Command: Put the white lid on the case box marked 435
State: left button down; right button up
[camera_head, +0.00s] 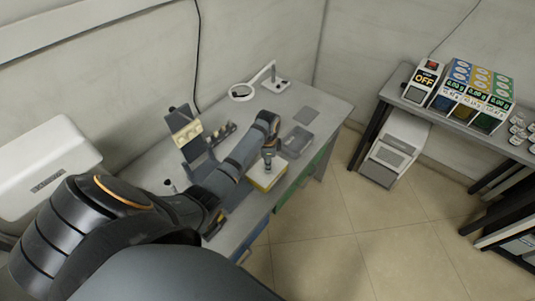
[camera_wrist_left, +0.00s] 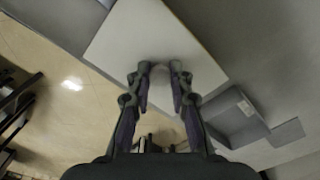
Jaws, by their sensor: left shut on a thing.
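My left gripper (camera_head: 268,162) reaches down over the work table, its fingers pointing at the white lid (camera_head: 262,176). The lid also shows in the left wrist view (camera_wrist_left: 150,35) as a flat white panel, with the left fingertips (camera_wrist_left: 161,72) shut at its near part, around a small pale piece that looks like its knob. A yellow box (camera_head: 270,187) shows as a yellow edge right under the lid in the head view. I cannot tell whether the lid rests fully on it. No 435 marking is readable. My right gripper is not in view.
A ring lamp (camera_head: 242,92) and a holder (camera_head: 184,128) stand behind. Another table (camera_head: 466,125) with coloured boxes is at right.

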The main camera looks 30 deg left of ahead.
pick_arm(q)
jog(key=shift+f, duration=0.25)
jog(key=c, duration=1.1)
grip_release()
notch_tip(320, 180, up, 12)
jog(key=shift+d+f, duration=0.1)
